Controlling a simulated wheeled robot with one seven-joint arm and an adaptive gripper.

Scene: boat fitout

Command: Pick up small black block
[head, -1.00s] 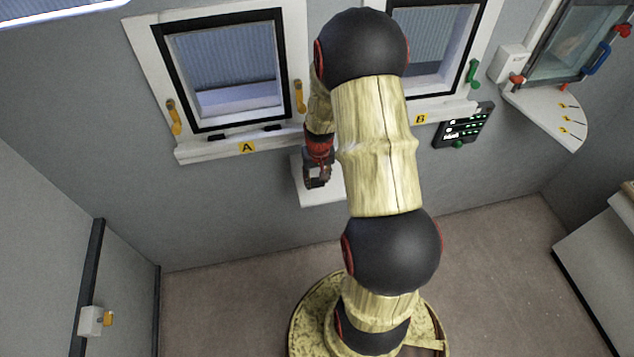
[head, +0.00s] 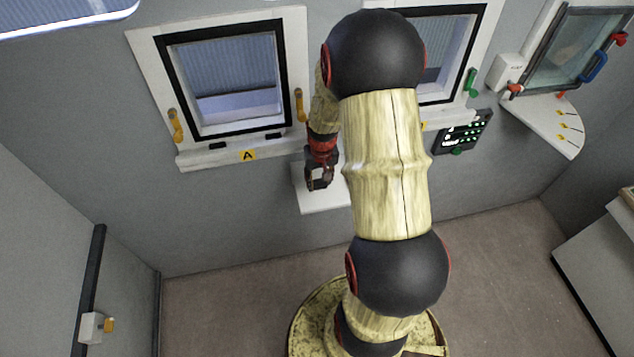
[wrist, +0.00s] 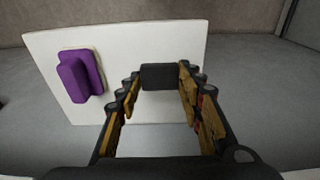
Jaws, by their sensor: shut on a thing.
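The small black block (wrist: 159,77) shows in the wrist view between the tips of my gripper's fingers, over the white shelf. My gripper (wrist: 160,82) is shut on it, with a finger at each side. I cannot tell whether the block still touches the shelf. In the head view my gripper (head: 319,184) is over the small white shelf (head: 322,203) below the windows. The block cannot be made out there.
A purple piece (wrist: 84,76) on a pale base is on the shelf, left of my gripper. Window A (head: 225,80) with yellow handles (head: 299,105) is above left. A dark panel (head: 463,132) and a corner shelf (head: 560,128) are to the right.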

